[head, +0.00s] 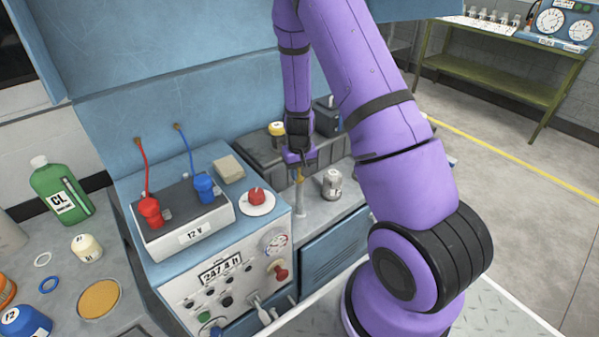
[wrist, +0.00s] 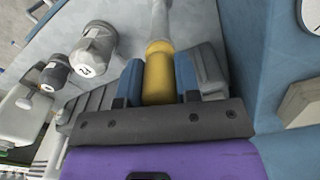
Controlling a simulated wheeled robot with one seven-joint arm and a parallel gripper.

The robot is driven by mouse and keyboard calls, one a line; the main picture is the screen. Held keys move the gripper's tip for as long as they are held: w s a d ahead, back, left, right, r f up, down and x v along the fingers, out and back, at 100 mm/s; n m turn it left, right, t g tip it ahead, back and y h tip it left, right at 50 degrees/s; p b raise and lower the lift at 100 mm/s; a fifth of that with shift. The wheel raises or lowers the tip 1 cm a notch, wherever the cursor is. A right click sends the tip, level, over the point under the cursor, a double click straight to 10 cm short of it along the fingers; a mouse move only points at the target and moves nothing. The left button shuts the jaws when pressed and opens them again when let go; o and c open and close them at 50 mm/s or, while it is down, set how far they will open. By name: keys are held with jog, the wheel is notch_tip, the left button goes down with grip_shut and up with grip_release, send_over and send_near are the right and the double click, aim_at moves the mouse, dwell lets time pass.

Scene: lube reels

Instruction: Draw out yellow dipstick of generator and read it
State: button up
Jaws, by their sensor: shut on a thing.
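The yellow dipstick handle (wrist: 159,76) sits between the two blue-padded fingers of my gripper (wrist: 158,85) in the wrist view. My gripper is shut on it. A pale grey tube (wrist: 158,25) runs on from the yellow part, in line with it. In the head view my gripper (head: 300,168) is over the generator (head: 335,208), with a bit of the yellow dipstick (head: 299,175) showing below it, above the upright grey tube (head: 300,201). I cannot tell whether the dipstick is still seated in the tube. No reading marks are visible.
A grey cap (head: 332,183) stands right of the tube. A yellow cap (head: 277,128) is behind it. A 12 V battery (head: 186,222) with red and blue terminals and a red knob (head: 257,196) are to the left. A bench with a green bottle (head: 62,193) is at far left.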

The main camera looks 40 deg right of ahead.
notch_tip(320, 180, up, 18)
dwell(1.1)
